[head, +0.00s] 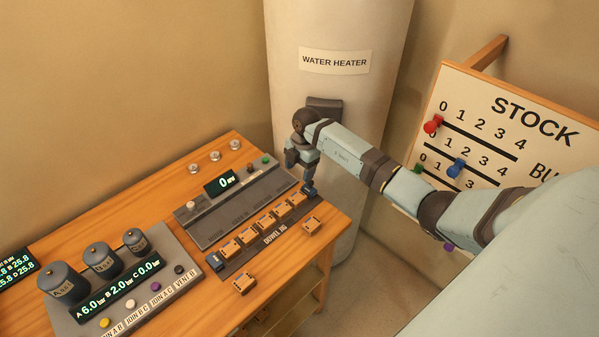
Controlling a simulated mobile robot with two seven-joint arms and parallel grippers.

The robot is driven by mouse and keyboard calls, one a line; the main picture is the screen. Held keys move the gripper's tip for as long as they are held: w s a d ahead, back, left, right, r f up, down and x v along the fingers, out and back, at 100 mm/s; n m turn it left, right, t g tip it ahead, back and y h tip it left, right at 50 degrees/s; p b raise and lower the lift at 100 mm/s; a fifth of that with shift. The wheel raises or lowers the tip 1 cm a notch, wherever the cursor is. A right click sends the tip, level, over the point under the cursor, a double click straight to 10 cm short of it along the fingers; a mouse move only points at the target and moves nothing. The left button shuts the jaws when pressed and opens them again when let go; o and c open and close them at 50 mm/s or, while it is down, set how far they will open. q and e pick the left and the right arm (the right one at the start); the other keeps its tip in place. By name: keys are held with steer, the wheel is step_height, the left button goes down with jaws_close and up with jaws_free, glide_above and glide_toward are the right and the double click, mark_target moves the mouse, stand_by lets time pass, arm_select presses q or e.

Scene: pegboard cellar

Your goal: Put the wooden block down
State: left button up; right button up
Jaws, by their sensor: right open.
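My right gripper (300,178) reaches in from the right over the right end of the table, near the end of the dowel jig. It is open, and I see no block between its fingers. Several small wooden blocks (248,236) sit in a row in the dark dowel jig (243,254). One loose wooden block (312,226) lies on the table just right of the jig. Another loose wooden block (243,284) lies in front of the jig. I cannot tell which block was held. My left gripper is out of view.
A grey console with a display (219,185) stands behind the jig. A panel with knobs (137,298) and several dark canisters (103,260) fills the left. The water heater (335,85) stands behind, the stock board (507,125) at right. Bare wood shows at the table's front right.

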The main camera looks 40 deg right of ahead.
steer(key=s+a+f+y, duration=0.1)
steer(key=a, duration=0.2)
steer(key=a+f+n+y, duration=0.1)
steer(key=a, duration=0.1)
steer(key=s+a+f+n+t+y, duration=0.1)
steer(key=a+y, duration=0.1)
steer(key=a, duration=0.1)
steer(key=shift+s+a+f, duration=0.1)
steer(key=shift+s+a, duration=0.25)
steer(key=s+a+r+m+t+y, duration=0.2)
steer(key=s+a+t+y, duration=0.25)
steer(key=a, duration=0.25)
steer(key=s+a+r+m+t+y, duration=0.2)
steer(key=s+a+t+y, duration=0.25)
steer(key=a, duration=0.35)
steer(key=s+d+f+m+h, duration=0.1)
steer(key=s+f+m+h, duration=0.3)
steer(key=s, duration=0.5)
steer(key=s+d+f+m+h, duration=0.2)
steer(key=s+f+m+h, duration=0.2)
steer(key=s+m+h, duration=0.3)
steer(key=s+m, duration=0.2)
steer(key=m, duration=0.2)
steer(key=shift+s+d+f+t+h, duration=0.15)
steer(key=shift+f+t+h, duration=0.2)
steer(key=shift+t+h, duration=0.05)
